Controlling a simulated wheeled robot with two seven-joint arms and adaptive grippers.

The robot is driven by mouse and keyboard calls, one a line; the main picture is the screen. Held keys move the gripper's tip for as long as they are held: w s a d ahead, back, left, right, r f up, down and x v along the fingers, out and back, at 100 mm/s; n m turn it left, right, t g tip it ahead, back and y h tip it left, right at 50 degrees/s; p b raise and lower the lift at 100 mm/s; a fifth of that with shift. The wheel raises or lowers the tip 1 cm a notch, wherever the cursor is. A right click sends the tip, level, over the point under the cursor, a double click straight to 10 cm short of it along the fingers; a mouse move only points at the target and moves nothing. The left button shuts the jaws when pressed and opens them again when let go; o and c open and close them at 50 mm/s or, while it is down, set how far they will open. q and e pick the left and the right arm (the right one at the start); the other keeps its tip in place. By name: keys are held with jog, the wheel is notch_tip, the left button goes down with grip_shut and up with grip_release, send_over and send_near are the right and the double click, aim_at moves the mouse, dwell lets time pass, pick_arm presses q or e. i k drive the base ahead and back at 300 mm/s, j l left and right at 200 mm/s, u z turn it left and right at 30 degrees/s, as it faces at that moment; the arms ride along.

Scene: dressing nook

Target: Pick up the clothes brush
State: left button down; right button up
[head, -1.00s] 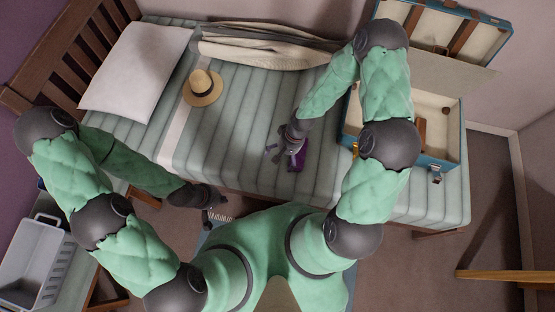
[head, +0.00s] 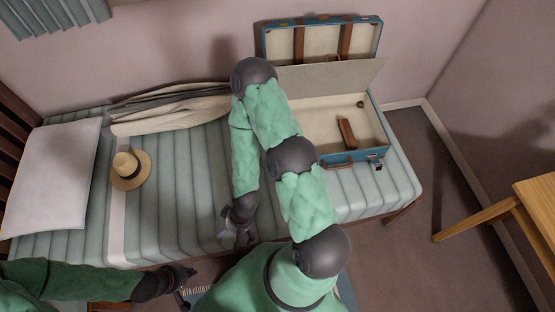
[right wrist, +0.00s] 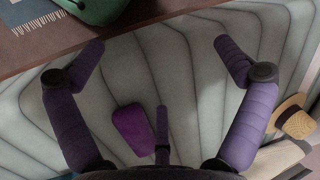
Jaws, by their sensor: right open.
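A purple block with rounded corners (right wrist: 131,129), which I take for the clothes brush, lies on the striped mattress; no bristles show. In the right wrist view it is below my right gripper (right wrist: 160,48), whose purple-grey fingers are spread wide around it without visible contact. In the head view my right gripper (head: 236,237) hangs over the front part of the bed, and I cannot make out the block beneath it. My left gripper (head: 184,284) is low at the bed's front edge; its fingers are too small and dark to read.
An open blue suitcase (head: 372,156) with a brown oblong object (head: 347,133) inside stands on the bed (head: 190,215) at right. A straw hat (head: 128,172), a pillow (head: 58,180) and folded garments (head: 170,112) lie further left. A wooden table (head: 535,205) stands at far right.

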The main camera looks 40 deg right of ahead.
aim_at(345, 128)
jog(key=z, duration=2.3)
jog(key=i+l, duration=0.1)
jog(key=l, duration=0.3)
jog(key=i+l, duration=0.1)
jog(key=l, duration=0.3)
jog(key=i+l, duration=0.1)
jog(key=l, duration=0.3)
jog(key=i+l, duration=0.1)
jog(key=l, duration=0.3)
jog(key=l+u, duration=0.1)
jog(key=u, duration=0.75)
jog(key=l+u, duration=0.15)
jog(key=u, duration=0.25)
jog(key=l+u, duration=0.1)
jog(key=u, duration=0.5)
jog(key=i, duration=1)
